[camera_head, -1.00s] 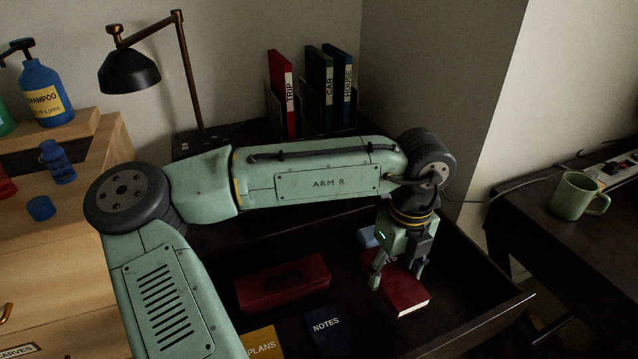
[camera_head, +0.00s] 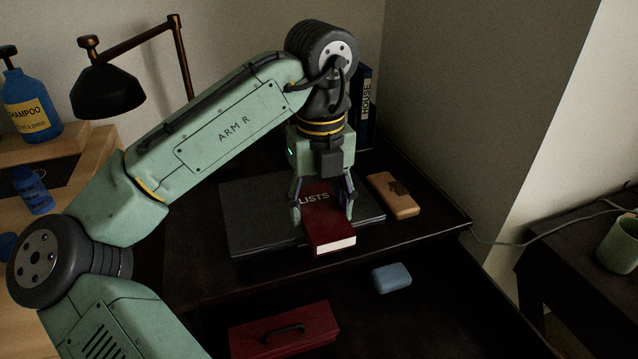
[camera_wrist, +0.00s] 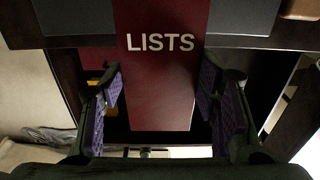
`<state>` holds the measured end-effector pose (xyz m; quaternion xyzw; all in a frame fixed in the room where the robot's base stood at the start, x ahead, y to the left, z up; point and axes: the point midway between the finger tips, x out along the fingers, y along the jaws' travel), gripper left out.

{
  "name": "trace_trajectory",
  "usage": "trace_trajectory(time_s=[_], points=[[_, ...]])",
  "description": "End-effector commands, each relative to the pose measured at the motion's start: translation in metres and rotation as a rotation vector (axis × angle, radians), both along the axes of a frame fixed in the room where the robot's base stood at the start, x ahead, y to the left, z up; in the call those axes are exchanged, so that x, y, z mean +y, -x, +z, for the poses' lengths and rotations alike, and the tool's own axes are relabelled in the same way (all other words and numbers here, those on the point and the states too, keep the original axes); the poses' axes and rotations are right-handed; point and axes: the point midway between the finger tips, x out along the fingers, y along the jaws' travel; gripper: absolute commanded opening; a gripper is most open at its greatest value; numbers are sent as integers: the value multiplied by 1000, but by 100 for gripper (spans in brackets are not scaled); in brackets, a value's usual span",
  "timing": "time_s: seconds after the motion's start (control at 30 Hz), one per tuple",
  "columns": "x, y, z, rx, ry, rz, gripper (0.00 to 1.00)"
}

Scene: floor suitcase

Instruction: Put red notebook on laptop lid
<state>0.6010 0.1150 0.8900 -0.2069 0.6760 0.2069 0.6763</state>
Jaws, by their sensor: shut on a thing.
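The red notebook (camera_head: 330,236), marked LISTS, is held between the fingers of my gripper (camera_head: 322,217), which points down. Its cover faces up. The closed dark grey laptop (camera_head: 255,222) lies flat on the desk, and the notebook is over the middle of its lid, with its near end reaching past the laptop's front edge. I cannot tell whether the notebook touches the lid. In the wrist view the notebook (camera_wrist: 160,85) spans between both fingers, and the laptop lid (camera_wrist: 75,15) shows on either side of its far part.
A tan object (camera_head: 394,194) lies on the desk right of the laptop. Below the desk edge, the open drawer holds a blue item (camera_head: 391,278) and a red case (camera_head: 285,328). A black lamp (camera_head: 108,90) and a HOUSE binder (camera_head: 368,100) stand behind.

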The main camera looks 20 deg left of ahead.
Motion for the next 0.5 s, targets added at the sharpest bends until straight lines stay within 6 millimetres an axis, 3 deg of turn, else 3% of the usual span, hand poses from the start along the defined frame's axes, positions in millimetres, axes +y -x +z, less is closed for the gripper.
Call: trace_trajectory(time_s=[0.3,0.5], points=[[17,-83,-6,1,3,1,24],[25,-110,-9,1,0,2,24]])
